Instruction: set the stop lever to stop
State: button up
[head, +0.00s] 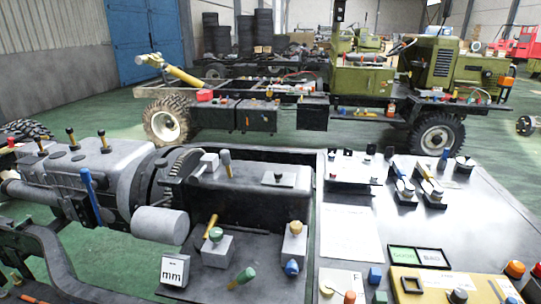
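I cannot tell which control is the stop lever, as no stop label is legible. In the head view, a long blue lever (91,196) stands nearly upright beside the grey engine housing on the left. A brown-handled lever (226,162) rises behind a dark block in the middle. A yellow-handled lever (210,226) leans on a grey box with a green knob. A green-handled lever (244,277) leans near the front edge of the dark plate. An orange-handled lever (349,297) is cut off at the bottom edge. My gripper is not in view.
A grey bench (465,225) on the right carries switches, a paper sheet (347,232), a green-and-white GOOD/BAD sign (419,257) and a yellow panel (436,283). A white "mm" block (174,271) stands front left. A green truck chassis (270,112) stands behind, across open green floor.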

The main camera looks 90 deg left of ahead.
aim_at(225, 156)
jog(key=i, duration=0.4)
jog(key=u, duration=3.15)
jog(key=i, duration=0.5)
jog(key=u, duration=0.05)
